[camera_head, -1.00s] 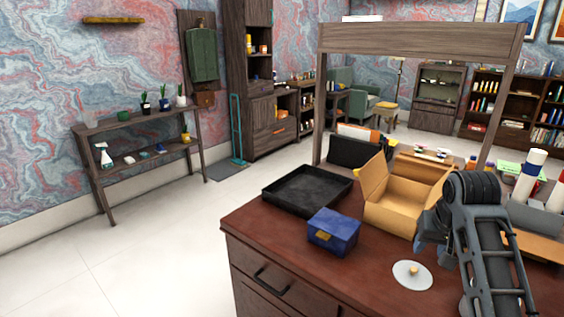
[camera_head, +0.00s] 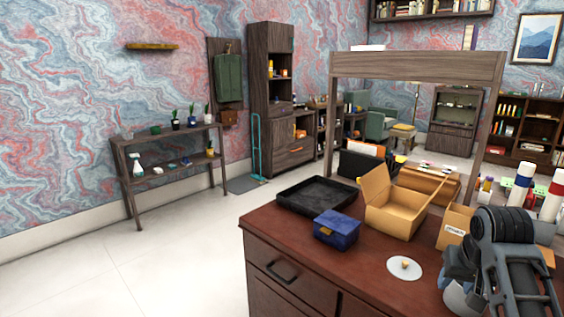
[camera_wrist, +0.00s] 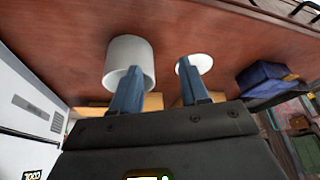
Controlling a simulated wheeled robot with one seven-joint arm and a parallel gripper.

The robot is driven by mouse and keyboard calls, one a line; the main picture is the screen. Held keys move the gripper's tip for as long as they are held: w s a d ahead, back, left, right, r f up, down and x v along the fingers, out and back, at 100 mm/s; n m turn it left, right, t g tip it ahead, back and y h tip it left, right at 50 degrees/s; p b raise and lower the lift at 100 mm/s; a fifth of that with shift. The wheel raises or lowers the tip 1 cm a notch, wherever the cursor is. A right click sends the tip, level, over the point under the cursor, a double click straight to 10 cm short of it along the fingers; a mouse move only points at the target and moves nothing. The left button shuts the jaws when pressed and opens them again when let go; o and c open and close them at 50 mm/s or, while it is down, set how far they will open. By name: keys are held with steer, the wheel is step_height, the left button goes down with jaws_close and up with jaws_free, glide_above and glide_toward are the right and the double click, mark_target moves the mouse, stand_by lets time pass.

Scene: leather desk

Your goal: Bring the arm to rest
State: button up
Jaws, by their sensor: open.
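My arm ends in my gripper, whose two blue-grey fingers (camera_wrist: 158,84) stand apart in the wrist view with nothing between them. It is above the dark red desk (camera_wrist: 225,25). A white cylindrical cup (camera_wrist: 130,52) shows just beyond the left finger; I cannot tell the gap between them. It is partly hidden behind my arm in the head view (camera_head: 457,300). A flat white disc with a small knob (camera_head: 404,268) lies left of my arm; it also shows beyond the right finger in the wrist view (camera_wrist: 204,62). The fingertips are hidden in the head view.
A blue box (camera_head: 337,229), a black tray (camera_head: 290,208) and an open cardboard box (camera_head: 392,221) stand on the desk left of my arm. The front left desk top is clear.

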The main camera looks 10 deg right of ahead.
steer(key=s+a+f+n+t, duration=0.1)
steer(key=s+a+f, duration=0.2)
steer(key=a+f, duration=0.15)
steer(key=s+a+f+t, duration=0.1)
steer(key=s+a+f, duration=0.25)
steer(key=f, duration=0.25)
steer(key=s+a+f+n+t, duration=0.2)
steer(key=s+a+f+t, duration=0.15)
steer(key=s+a, duration=0.65)
steer(key=s+a+r+n+t+y, duration=0.1)
steer(key=s+a+r, duration=0.1)
steer(key=s, duration=0.5)
steer(key=s+a+r+t, duration=0.1)
steer(key=s+r+t, duration=0.15)
steer(key=s, duration=0.45)
steer(key=s+a+r+n+t+y, duration=0.1)
steer(key=s+r, duration=1)
steer(key=r, duration=0.1)
steer(key=shift+a+r+n+t, duration=0.35)
steer(key=shift+r+n+t, duration=0.05)
steer(key=shift+d, duration=0.1)
